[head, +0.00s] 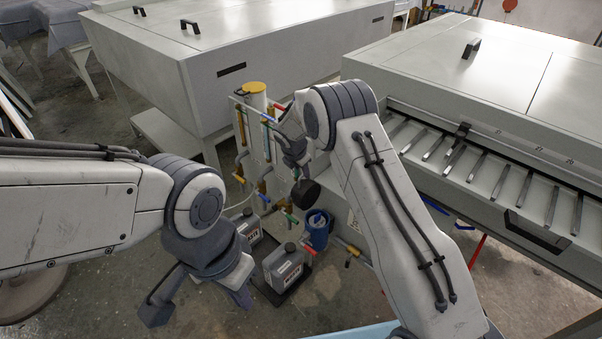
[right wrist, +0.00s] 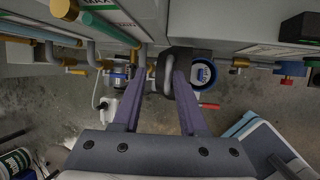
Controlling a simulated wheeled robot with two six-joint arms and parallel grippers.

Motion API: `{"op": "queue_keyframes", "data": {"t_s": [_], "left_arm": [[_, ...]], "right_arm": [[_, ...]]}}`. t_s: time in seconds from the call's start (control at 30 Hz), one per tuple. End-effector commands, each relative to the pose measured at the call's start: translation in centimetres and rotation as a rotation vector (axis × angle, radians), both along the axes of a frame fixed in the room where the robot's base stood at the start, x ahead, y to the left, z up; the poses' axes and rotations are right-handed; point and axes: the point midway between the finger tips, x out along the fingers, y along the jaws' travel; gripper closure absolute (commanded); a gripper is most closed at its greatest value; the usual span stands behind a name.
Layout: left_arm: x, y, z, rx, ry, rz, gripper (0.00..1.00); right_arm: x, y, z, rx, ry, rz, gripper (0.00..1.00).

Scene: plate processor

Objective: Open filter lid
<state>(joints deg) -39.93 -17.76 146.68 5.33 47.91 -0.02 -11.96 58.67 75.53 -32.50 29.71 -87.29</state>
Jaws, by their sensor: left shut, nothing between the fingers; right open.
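A blue filter housing (head: 318,232) stands low beside the pipe panel. In the right wrist view its round blue rim (right wrist: 203,73) is just right of the fingertips. A black round part (head: 306,194), apparently the filter lid, is tilted above the housing. In the right wrist view this black part (right wrist: 178,62) is at the fingertips, with a grey curved piece beside it. My right gripper (right wrist: 162,80) is open with its fingers around or just before that part; contact cannot be told. My left gripper (head: 242,297) is shut and empty, pointing down at the lower left.
Grey canisters (head: 284,267) stand on a dark tray between my arms. Large grey machine cabinets (head: 240,60) stand behind and to the right. A light blue container (right wrist: 262,142) is at the lower right.

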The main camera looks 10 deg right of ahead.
Motion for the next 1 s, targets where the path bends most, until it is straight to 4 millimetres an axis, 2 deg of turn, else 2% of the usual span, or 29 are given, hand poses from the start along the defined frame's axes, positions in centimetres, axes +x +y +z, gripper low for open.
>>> {"op": "queue_keyframes", "data": {"t_s": [0.1,0.33,0.5,0.9,1.0], "left_arm": [[0.0,0.0,-0.2,0.000,0.000,0.000,1.00],[0.0,0.0,-0.3,0.000,0.000,0.000,1.00],[0.0,0.0,-0.3,0.000,0.000,0.000,1.00],[0.0,0.0,-0.3,0.000,0.000,0.000,1.00],[0.0,0.0,-0.2,0.000,0.000,0.000,1.00]], "right_arm": [[-0.9,0.8,2.5,0.003,-0.005,0.004,0.58],[-2.3,1.5,5.6,0.004,-0.006,0.002,0.58],[-2.7,1.7,6.4,0.005,-0.005,0.002,0.58],[-2.7,1.7,6.4,0.005,-0.006,0.002,0.58],[-3.3,2.2,7.1,0.021,-0.007,-0.021,0.58]]}}
